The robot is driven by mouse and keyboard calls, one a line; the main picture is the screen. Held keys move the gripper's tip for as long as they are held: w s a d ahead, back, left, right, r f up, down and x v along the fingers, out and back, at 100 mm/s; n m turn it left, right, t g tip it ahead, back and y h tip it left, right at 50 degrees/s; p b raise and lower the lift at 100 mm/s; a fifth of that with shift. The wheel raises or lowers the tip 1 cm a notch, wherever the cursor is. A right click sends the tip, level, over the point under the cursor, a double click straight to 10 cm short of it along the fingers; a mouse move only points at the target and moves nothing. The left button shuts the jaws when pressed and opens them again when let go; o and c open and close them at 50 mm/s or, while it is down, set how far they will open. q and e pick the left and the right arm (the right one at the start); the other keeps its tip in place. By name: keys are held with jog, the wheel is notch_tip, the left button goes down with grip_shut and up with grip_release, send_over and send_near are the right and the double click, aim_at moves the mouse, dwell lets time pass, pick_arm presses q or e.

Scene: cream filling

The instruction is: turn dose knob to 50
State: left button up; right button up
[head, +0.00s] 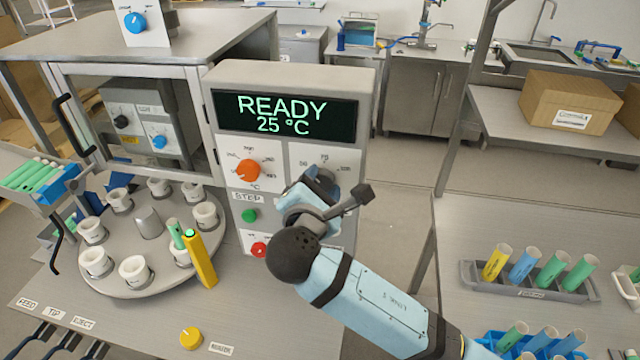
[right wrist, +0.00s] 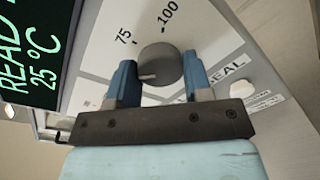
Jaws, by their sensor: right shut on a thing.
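The dose knob (head: 325,181) is a round grey dial on the white right-hand panel of the machine, with 50, 75 and 100 marked around it. My right gripper (head: 311,193) is at the knob, partly covering it in the head view. In the right wrist view the grey knob (right wrist: 160,62) sits between the two blue fingers of the right gripper (right wrist: 160,80), which are shut on it. A pale pointer mark on it faces the left finger, away from 75 and 100. The 50 mark is hidden there. My left gripper is out of view.
The display (head: 285,117) reads READY 25 °C. An orange knob (head: 247,171), a green button (head: 249,215) and a red button (head: 259,249) sit left of my gripper. A carousel (head: 150,285) with white cups stands at the left.

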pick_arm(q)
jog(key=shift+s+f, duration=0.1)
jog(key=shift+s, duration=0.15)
pick_arm(e)
jog(key=shift+f+n, duration=0.1)
jog(key=shift+n, duration=1.3)
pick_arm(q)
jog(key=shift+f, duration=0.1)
pick_arm(e)
jog(key=o, duration=0.9)
jog(key=shift+o, duration=0.2)
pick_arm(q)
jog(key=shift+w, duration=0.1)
